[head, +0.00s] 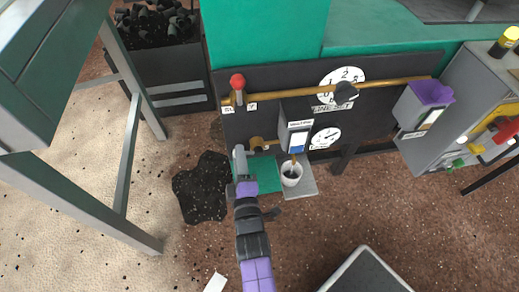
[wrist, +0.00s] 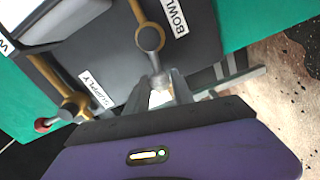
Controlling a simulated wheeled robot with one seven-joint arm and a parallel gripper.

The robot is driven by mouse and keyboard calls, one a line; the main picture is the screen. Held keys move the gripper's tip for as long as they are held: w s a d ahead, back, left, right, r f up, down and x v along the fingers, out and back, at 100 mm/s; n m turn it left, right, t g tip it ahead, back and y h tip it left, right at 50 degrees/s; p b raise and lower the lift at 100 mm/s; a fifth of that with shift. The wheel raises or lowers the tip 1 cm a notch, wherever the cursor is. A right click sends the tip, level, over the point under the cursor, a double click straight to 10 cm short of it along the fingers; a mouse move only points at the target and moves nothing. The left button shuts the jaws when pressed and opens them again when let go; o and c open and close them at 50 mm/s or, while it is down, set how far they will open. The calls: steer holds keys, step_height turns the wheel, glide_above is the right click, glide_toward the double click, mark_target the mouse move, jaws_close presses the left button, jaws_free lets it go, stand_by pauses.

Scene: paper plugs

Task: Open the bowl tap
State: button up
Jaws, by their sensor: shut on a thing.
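The bowl tap (wrist: 150,38) is a round brass fitting on a dark panel, beside a label reading BOWL. A short lever runs from it toward my gripper (wrist: 160,98). My gripper's grey fingers are shut on the lever's pale end, hiding part of it. In the head view the brass tap (head: 257,143) shows low on the panel, just right of my gripper (head: 240,158). My purple and grey arm reaches up to it from below.
A supply tap with a red knob (head: 237,82) sits above on the brass pipe (head: 290,93). A white cup (head: 291,176) stands under a grey box (head: 296,132). A dark spill (head: 202,187) lies on the floor at left. A grey cabinet (head: 450,100) stands at right.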

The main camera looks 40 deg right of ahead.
steer(key=f+n+b, duration=0.1)
steer(key=n, duration=0.1)
steer(key=shift+f+n+b, duration=0.15)
steer(key=shift+n+b, duration=0.15)
steer(key=shift+b, duration=0.05)
steer(key=o, duration=1)
steer(key=shift+a, duration=0.1)
steer(key=shift+v, duration=1.95)
